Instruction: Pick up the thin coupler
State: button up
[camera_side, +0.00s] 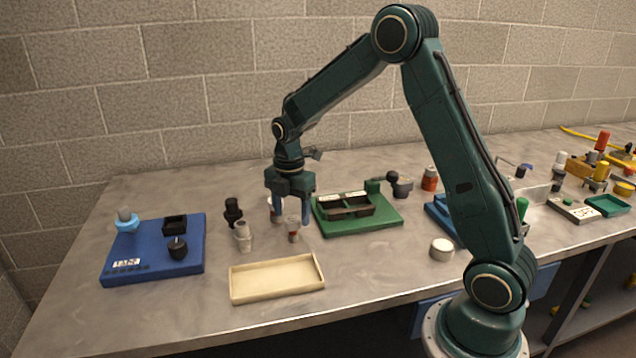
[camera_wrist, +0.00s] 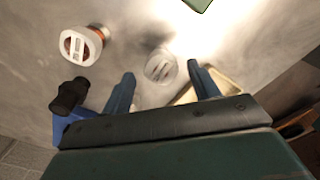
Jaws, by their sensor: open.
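No piece is labelled, so I cannot tell for certain which is the thin coupler. A small pale cylinder with a brownish lower part (camera_side: 293,231) stands upright just below my gripper (camera_side: 291,216). A pale round top also shows in the wrist view (camera_wrist: 160,67), ahead of the gap between my fingers (camera_wrist: 161,86). A similar white-topped, copper-sided piece (camera_wrist: 81,45) stands beside it, partly hidden behind my finger in the side view (camera_side: 271,208). A grey-white fitting (camera_side: 243,236) stands to the left. My gripper points down, open, with nothing seen held.
A cream tray (camera_side: 278,294) lies in front. A blue board (camera_side: 150,265) with fittings is at left, and a green board (camera_side: 370,222) with a dark holder at right. A black fitting (camera_side: 233,211) stands close behind the grey-white one. A white round piece (camera_side: 442,249) sits right.

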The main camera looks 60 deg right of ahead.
aim_at(292, 219)
jog(key=shift+f, duration=0.1)
jog(key=shift+s+f, duration=0.1)
jog(key=shift+f, duration=2.45)
jog(key=c, duration=1.2)
jog(key=shift+o, duration=0.2)
jog(key=shift+r, duration=0.25)
notch_tip(292, 219, up, 20)
jog(key=shift+f, duration=0.15)
jog(key=shift+f, duration=0.15)
